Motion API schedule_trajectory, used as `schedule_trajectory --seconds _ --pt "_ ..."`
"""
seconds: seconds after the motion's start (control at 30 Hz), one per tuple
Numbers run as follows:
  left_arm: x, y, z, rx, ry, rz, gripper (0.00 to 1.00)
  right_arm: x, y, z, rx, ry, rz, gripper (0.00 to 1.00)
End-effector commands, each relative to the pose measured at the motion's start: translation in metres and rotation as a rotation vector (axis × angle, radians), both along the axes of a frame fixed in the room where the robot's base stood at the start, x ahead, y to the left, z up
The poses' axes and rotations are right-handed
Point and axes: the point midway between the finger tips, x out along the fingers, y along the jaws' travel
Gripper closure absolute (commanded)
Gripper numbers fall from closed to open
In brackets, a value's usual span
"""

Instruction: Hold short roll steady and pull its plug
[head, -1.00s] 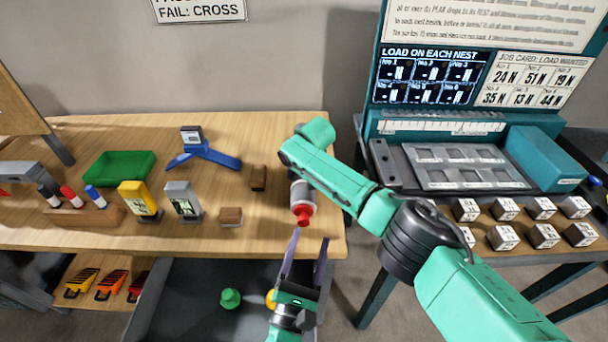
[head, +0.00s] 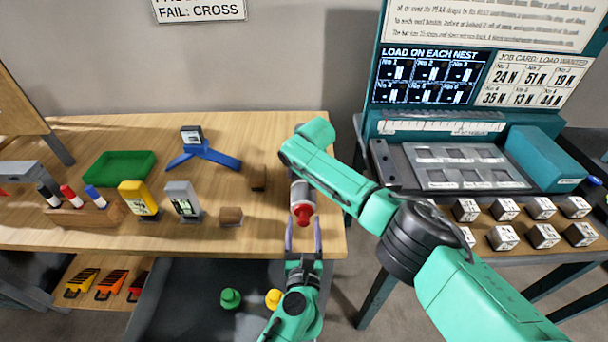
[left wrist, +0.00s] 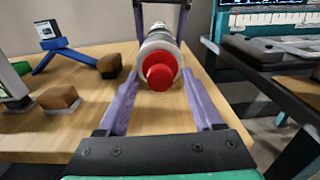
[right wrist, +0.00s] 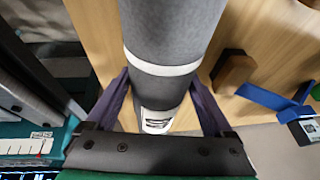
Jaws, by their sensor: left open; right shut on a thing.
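The short grey roll (head: 301,190) lies near the right end of the wooden table, its red plug (head: 303,213) facing the table's front edge. My right gripper (right wrist: 160,105) is shut on the roll's body, which shows large with a pale band in the right wrist view; in the head view my right arm hides the far part of the roll. My left gripper (head: 303,232) is open just in front of the plug. In the left wrist view the red plug (left wrist: 160,72) sits centred between and beyond the open fingers (left wrist: 163,115), apart from them.
Brown blocks (head: 258,178), a blue stand (head: 204,155) and a green tray (head: 118,167) stand to the left. Green and yellow plugs (head: 230,298) lie below the table's front. A teal load bench (head: 470,165) stands right, across a gap.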

Motion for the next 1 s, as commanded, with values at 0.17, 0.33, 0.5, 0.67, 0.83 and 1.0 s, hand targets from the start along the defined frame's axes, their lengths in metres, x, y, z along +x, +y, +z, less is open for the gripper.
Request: schedule_trajectory --seconds 0.17,0.33,0.5,0.67,0.83,1.0 --pt "0.0 0.0 0.0 0.0 0.0 0.0 0.32 0.0 -0.001 0.0 -0.001 0.0 -0.002 0.88" --pt "0.0 0.0 0.0 0.0 0.0 0.0 0.9 0.0 -0.001 0.0 -0.001 0.0 -0.002 0.88" --pt "0.0 0.0 0.001 0.0 0.0 0.0 0.97 0.0 -0.001 0.0 -0.001 -0.001 -0.002 0.88" --pt "-0.001 0.0 0.002 0.0 0.0 0.001 0.97 0.0 -0.001 0.0 -0.001 -0.001 -0.002 0.88" --pt "-0.01 0.0 0.002 0.0 0.001 0.0 0.97 0.0 -0.001 0.0 -0.001 -0.001 -0.003 0.88" --pt "-0.021 0.0 0.002 0.0 0.0 0.0 0.97 0.0 -0.001 0.0 -0.001 -0.001 -0.002 0.88"
